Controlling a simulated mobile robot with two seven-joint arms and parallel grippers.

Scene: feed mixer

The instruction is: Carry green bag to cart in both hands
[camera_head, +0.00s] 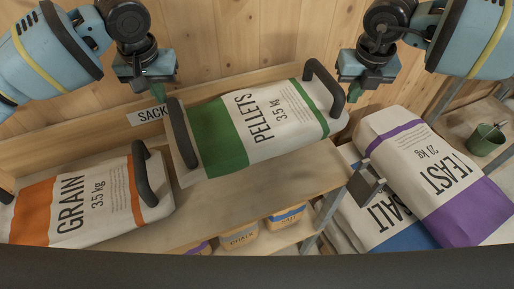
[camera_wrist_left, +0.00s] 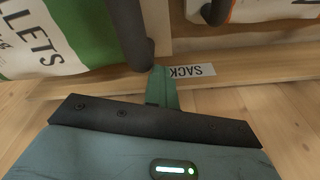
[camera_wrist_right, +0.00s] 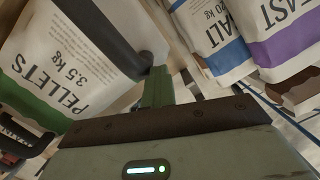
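The green bag (camera_head: 222,139) is a white PELLETS sack with a green band and a dark handle at each end. It lies tilted across the wooden shelf and shows in the left wrist view (camera_wrist_left: 95,30) and right wrist view (camera_wrist_right: 50,60). My left gripper (camera_head: 157,96) is shut, with its tips close beside the left handle (camera_head: 183,140). My right gripper (camera_head: 366,96) is shut, with its tips close to the right handle (camera_head: 325,80). Neither visibly encloses a handle; contact is unclear. I cannot clearly identify the cart.
An orange-banded GRAIN sack (camera_head: 85,207) lies left. A purple-banded YEAST sack (camera_head: 425,165) overlaps a blue-banded SALT sack (camera_head: 385,212) at right. A green pot (camera_head: 485,140) stands far right.

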